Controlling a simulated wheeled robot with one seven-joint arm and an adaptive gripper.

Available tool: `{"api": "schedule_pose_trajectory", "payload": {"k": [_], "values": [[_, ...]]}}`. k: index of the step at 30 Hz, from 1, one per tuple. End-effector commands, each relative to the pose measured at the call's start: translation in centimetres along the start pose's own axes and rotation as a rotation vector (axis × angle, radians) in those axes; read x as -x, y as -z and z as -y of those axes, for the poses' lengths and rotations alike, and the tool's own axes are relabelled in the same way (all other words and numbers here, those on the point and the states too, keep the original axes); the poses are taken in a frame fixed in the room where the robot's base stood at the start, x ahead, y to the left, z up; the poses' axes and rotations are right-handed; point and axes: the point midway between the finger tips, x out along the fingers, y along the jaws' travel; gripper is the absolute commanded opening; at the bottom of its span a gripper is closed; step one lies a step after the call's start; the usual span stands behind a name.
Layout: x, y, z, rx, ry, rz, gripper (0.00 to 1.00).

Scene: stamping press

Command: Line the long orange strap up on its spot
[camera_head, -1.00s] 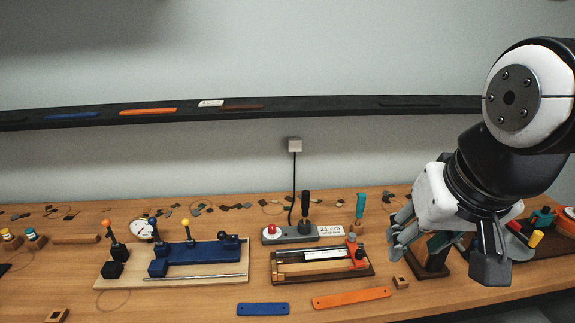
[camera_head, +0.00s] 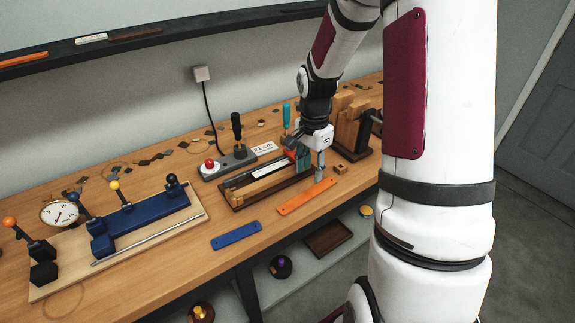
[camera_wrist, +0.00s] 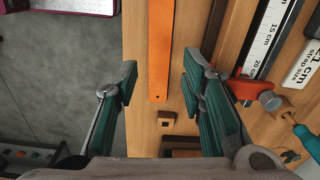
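The long orange strap (camera_head: 307,196) lies flat on the front of the wooden bench, to the right of a blue strap (camera_head: 236,236). In the wrist view the orange strap (camera_wrist: 160,45) runs between my gripper's fingers, with its holed end nearest. My gripper (camera_head: 307,163) is low over the bench, close to the strap's right end. In the wrist view my gripper (camera_wrist: 160,85) is open and empty, with teal finger pads apart on both sides of the strap. Another orange strip (camera_head: 23,59) is on the wall shelf. Which mark is the strap's spot, I cannot tell.
A measuring jig (camera_head: 265,183) with a red stop is just behind the strap, beside a "21 cm" card (camera_head: 264,149). A small wooden block (camera_wrist: 166,118) is near the strap's end. A blue bending fixture (camera_head: 145,220) is left. The bench's front edge is close.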

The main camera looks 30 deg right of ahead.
Motion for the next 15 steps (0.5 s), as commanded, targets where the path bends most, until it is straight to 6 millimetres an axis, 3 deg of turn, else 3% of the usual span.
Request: {"api": "schedule_pose_trajectory", "payload": {"k": [15], "values": [[-3.8, 0.5, 0.1, -0.039, -0.008, 0.011, 0.37]]}}
